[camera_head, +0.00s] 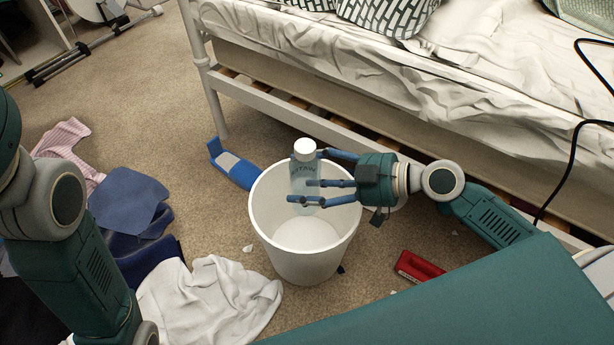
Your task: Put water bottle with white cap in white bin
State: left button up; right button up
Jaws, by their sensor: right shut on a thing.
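The water bottle (300,176) is clear with a white cap and dark lettering, and stands upright in my right gripper (309,184). The right gripper's blue fingers are shut on the bottle from the right side. The bottle is over the mouth of the white bin (318,262), near its back rim; I cannot tell exactly how far its base is below the rim. The bin stands upright on the carpet and its visible floor is empty. My left arm shows at the left edge, but its gripper is out of view.
A white bed frame (214,97) with rumpled bedding stands behind the bin. A blue object (233,166) lies just left of the bin, and a red object (419,267) to its right. A white cloth (210,300) and dark clothes (130,205) cover the floor at left.

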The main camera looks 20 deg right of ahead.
jog(key=shift+f, duration=0.1)
jog(key=o, duration=1.1)
jog(key=shift+c, duration=0.2)
jog(key=v, duration=1.2)
